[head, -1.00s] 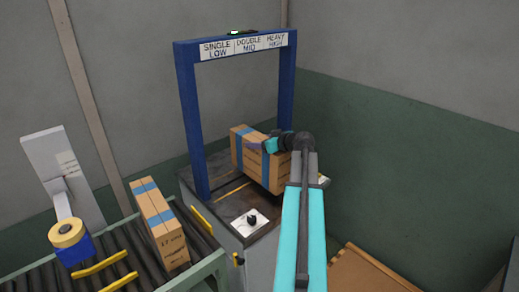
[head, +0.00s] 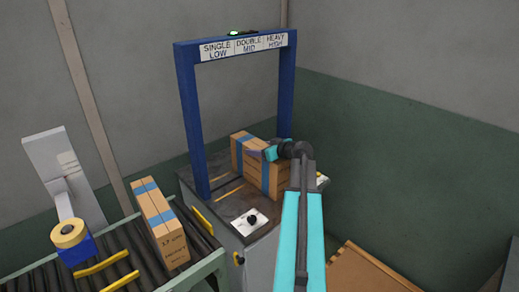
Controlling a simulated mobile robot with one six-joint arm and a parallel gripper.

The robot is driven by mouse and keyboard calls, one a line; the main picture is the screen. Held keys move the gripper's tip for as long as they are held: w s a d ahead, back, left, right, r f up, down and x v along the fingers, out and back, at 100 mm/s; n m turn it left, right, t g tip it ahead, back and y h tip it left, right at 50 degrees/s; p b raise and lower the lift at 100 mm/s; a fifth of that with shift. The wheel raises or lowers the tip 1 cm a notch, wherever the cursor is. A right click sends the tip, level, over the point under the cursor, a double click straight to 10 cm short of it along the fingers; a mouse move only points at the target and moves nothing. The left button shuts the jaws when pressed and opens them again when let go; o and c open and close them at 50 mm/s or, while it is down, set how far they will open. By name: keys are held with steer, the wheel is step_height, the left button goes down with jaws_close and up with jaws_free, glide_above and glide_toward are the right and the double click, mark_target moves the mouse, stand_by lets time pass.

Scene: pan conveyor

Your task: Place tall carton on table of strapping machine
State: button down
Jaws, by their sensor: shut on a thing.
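A brown carton with blue tape bands (head: 240,156) is under the blue arch of the strapping machine, at or just above the machine's dark table (head: 222,203). I cannot tell for sure whether its bottom touches the table. My gripper (head: 269,153) is shut on this carton near its upper right side. The fingertips are small and partly hidden against the carton. The machine's blue arch (head: 190,120) stands around the table and carries a white label panel.
A second brown carton with blue tape (head: 167,235) stands on the roller conveyor (head: 117,245) at the left. A control plate with a black knob (head: 252,221) is at the table's front. A tape dispenser (head: 70,235) stands far left. A brown box or pallet (head: 365,275) lies lower right.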

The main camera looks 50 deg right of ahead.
steer(key=shift+c, duration=2.4)
jaws_free()
steer(key=b+v, duration=0.2)
steer(key=v, duration=1)
steer(key=shift+r, duration=0.1)
